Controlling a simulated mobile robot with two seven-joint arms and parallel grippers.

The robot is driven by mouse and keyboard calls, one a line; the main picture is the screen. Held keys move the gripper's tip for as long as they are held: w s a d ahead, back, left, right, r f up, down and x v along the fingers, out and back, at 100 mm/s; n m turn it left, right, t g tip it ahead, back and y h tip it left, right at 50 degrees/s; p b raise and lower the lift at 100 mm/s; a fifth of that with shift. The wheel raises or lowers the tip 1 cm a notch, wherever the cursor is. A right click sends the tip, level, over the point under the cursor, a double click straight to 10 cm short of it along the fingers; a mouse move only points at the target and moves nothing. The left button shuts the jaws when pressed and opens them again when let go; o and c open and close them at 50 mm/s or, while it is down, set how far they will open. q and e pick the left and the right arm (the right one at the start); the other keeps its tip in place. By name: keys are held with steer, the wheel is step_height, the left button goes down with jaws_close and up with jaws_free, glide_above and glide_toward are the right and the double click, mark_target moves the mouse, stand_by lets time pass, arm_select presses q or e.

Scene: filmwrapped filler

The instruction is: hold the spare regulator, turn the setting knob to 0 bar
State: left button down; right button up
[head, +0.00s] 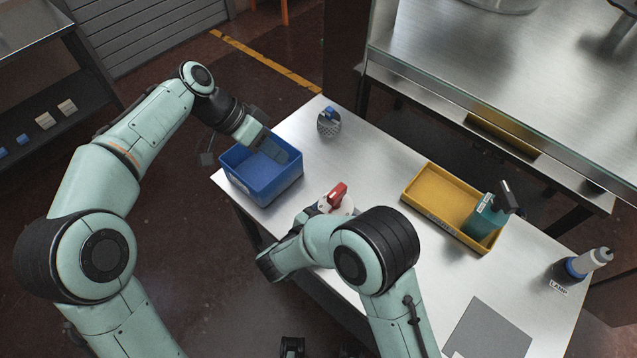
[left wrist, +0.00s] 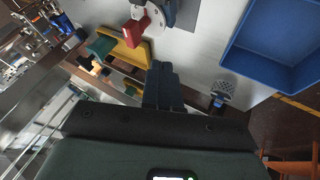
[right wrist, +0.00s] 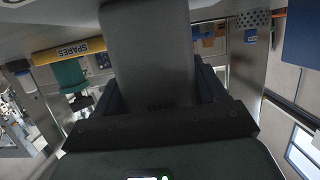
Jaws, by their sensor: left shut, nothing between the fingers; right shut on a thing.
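A white round dial with a red knob (head: 338,194) shows above the table, partly hidden by my right arm. The red knob (left wrist: 135,32) and white dial (left wrist: 154,20) also show at the top of the left wrist view. The setting cannot be read. My left gripper (head: 276,150) is shut and empty over the blue bin; its closed fingers (left wrist: 163,82) are apart from the knob.
The blue bin (head: 239,184) stands at the table's left end. A yellow SPARES tray (head: 428,208) holds a teal item with a black top (head: 485,218).

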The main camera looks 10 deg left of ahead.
mark_target(330, 203)
arm_select(q)
steer(key=d+f, duration=0.2)
steer(key=d, duration=0.1)
steer(key=s+d+f, duration=0.1)
steer(key=d+f, duration=0.2)
steer(key=s+d+f, duration=0.1)
steer(key=d+f, duration=0.1)
steer(key=d, duration=0.1)
steer(key=shift+f, duration=0.4)
steer(key=shift+s+d+n+t, duration=0.1)
steer(key=shift+s+n+t, duration=0.35)
steer(key=shift+n, duration=0.35)
steer(key=shift+s+n+t, duration=0.25)
steer(key=shift+n+t, duration=0.3)
steer(key=shift+n, duration=0.25)
steer(key=shift+s+d, duration=0.25)
steer(key=shift+s, duration=0.25)
steer(key=shift+s+d, duration=0.2)
steer(key=shift+s, duration=0.25)
arm_select(e)
steer(key=shift+a, duration=0.1)
arm_select(q)
steer(key=shift+s+d, duration=0.4)
steer(key=shift+d, duration=0.05)
stand_by(0.3)
steer(key=shift+w, duration=0.15)
stand_by(0.5)
